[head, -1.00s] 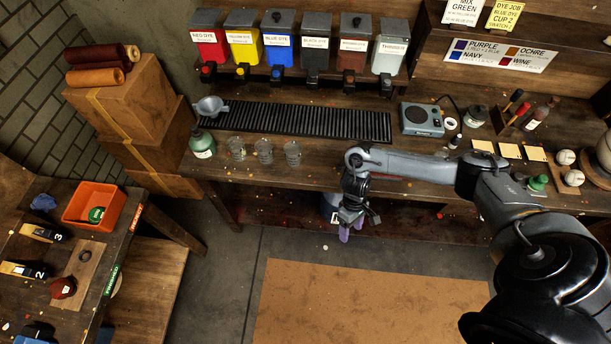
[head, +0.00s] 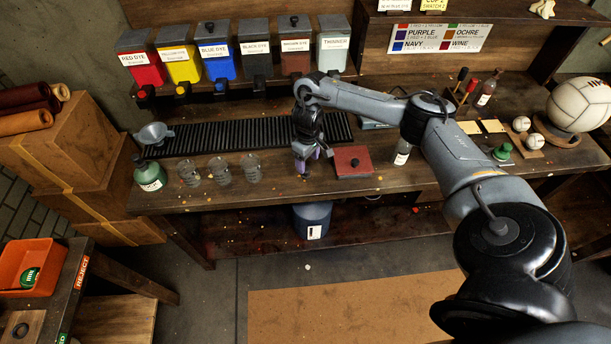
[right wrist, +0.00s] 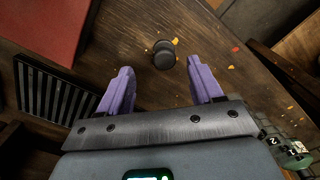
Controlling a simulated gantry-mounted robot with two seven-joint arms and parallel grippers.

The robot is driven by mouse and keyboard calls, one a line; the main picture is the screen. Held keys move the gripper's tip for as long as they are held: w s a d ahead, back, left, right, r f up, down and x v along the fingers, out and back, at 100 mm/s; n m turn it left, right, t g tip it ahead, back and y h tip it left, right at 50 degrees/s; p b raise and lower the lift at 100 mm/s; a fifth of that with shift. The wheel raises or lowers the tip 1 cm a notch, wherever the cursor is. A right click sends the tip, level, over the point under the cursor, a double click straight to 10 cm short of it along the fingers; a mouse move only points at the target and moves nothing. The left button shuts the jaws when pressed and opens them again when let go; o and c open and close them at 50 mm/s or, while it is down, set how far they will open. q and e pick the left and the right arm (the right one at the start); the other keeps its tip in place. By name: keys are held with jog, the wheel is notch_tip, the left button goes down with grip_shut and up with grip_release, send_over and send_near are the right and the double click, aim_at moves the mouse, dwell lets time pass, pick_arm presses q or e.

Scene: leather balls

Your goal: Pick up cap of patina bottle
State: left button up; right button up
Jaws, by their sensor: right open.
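My right gripper (head: 306,160) points down over the workbench, just left of a red square board (head: 353,161). In the right wrist view its purple fingers (right wrist: 160,86) stand apart with nothing between the tips. A small black, ridged, cap-like piece (right wrist: 163,54) lies on the wood beyond the fingertips, between their lines; I cannot tell for sure that it is the patina bottle's cap. In the head view the gripper hides that spot. A green bottle (head: 149,174) stands at the bench's left end, and a white-labelled bottle (head: 402,152) stands right of the red board; neither label is readable. My left gripper is out of view.
Glass cups (head: 222,172) stand in a row left of the gripper. A black slatted rack (head: 235,133) lies behind them, below the dye dispensers (head: 256,50). Measuring balls and a large white ball (head: 578,104) are at the right. A blue bucket (head: 312,219) sits under the bench.

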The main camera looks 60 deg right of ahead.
aim_at(306, 169)
jog(key=shift+w+a+f+b, duration=0.15)
jog(key=shift+f+b, duration=0.1)
jog(key=shift+f, duration=0.55)
jog(key=shift+a+f+b, duration=0.1)
jog(key=shift+f+b, duration=0.15)
jog(key=shift+f, duration=1.75)
jog(key=c, duration=1.1)
